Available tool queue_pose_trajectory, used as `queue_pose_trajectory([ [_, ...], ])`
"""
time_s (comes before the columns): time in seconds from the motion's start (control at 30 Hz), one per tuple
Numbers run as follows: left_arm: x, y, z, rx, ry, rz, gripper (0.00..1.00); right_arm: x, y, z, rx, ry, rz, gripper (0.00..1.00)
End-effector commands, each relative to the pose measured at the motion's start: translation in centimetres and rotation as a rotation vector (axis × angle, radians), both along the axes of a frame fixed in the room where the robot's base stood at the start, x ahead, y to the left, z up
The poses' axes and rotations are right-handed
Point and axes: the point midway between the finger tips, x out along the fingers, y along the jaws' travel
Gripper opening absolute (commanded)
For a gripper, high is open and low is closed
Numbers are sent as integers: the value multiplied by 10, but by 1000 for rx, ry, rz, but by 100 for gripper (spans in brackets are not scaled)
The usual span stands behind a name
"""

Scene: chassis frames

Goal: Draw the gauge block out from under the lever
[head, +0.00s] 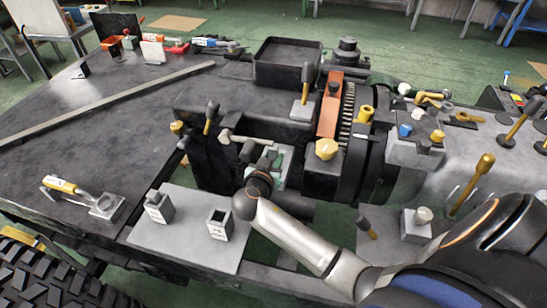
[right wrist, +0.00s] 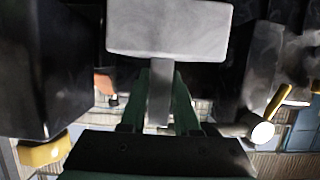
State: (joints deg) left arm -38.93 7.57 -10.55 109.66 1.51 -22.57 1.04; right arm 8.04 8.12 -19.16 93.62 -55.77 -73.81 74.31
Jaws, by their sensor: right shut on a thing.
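My right gripper (head: 268,160) is at the dark fixture in the middle of the head view, with its arm coming in from the lower right. In the right wrist view, its green fingers (right wrist: 160,98) are shut on the narrow stem of a grey piece that I take for the gauge block (right wrist: 168,28). The wide part of that piece lies beyond the fingertips. In the head view the gripper and fixture mostly hide it. A pale-ended rod, perhaps the lever (head: 240,138), lies just left of the gripper. I cannot tell whether the block touches it. My left gripper is not in view.
A yellow-handled tool (head: 65,186) lies at left. A large ringed machine part (head: 355,150) stands close right of the gripper. The table's left side is mostly clear.

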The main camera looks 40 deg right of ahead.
Motion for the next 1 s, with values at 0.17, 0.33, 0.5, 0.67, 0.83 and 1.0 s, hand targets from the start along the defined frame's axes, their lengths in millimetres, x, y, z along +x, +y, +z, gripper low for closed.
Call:
queue_pose_trajectory([
  [0.17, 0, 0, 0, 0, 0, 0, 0, 0, 1, 1, 0, -2, 1, 0],
  [0.33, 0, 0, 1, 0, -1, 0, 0, -3, 4, 0, 1, -1, 1, 0],
  [0.5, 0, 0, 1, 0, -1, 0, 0, -6, 8, 0, 0, 0, 1, 0],
  [0.67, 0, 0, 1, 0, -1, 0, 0, -10, 12, 0, 0, 0, 1, 0],
  [0.83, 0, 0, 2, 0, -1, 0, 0, -13, 16, 0, 1, 0, 2, 0],
  [1.0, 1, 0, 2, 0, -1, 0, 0, -16, 20, 0, 0, 0, 1, 0],
])
